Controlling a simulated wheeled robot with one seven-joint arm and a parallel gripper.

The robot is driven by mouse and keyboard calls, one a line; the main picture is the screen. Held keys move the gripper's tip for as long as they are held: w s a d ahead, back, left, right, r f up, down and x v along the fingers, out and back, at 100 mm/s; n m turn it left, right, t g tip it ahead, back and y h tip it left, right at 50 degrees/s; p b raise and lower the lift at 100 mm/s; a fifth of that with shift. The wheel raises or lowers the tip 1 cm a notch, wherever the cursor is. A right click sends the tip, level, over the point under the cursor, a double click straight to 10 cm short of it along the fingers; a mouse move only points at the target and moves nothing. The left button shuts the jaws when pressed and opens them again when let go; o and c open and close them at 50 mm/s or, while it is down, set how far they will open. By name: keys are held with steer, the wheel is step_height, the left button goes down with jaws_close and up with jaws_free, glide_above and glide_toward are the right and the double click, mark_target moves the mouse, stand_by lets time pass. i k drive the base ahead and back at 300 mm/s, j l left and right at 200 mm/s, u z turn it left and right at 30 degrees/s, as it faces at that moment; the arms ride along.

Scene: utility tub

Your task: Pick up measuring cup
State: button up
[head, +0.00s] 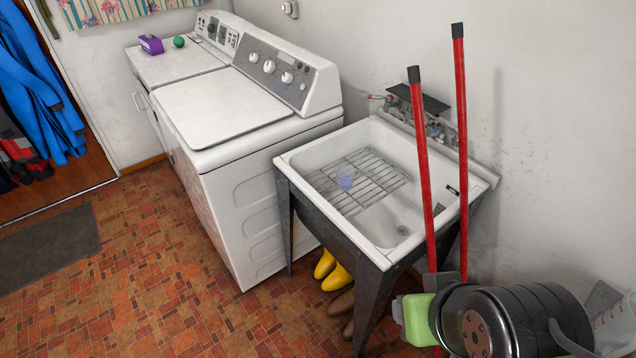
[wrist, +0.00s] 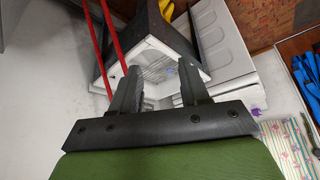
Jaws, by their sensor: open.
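A small translucent blue cup, which looks like the measuring cup (head: 345,182), lies on the wire rack (head: 377,168) inside the white utility tub (head: 288,158). It is too small to tell how it is turned. In the wrist view the tub and rack show between my fingers, upside down and far off, and I cannot make the cup out clearly. My gripper (wrist: 160,88) is open and empty, its two dark fingers apart and pointing toward the tub. In the head view my arm is at the lower right, in front of the tub and well away from the cup.
Two red handles (head: 424,180) stand upright in front of the tub's right side. A white washer (head: 240,120) adjoins the tub at left. Faucet hardware (head: 435,125) is at the back wall. Yellow boots (head: 337,276) sit under the tub. The tiled floor (head: 150,270) at left is free.

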mark_target(344, 174)
steer(key=i+j+u, duration=0.15)
steer(key=i+j, duration=1.05)
steer(key=i, duration=0.3)
steer(key=u, duration=0.05)
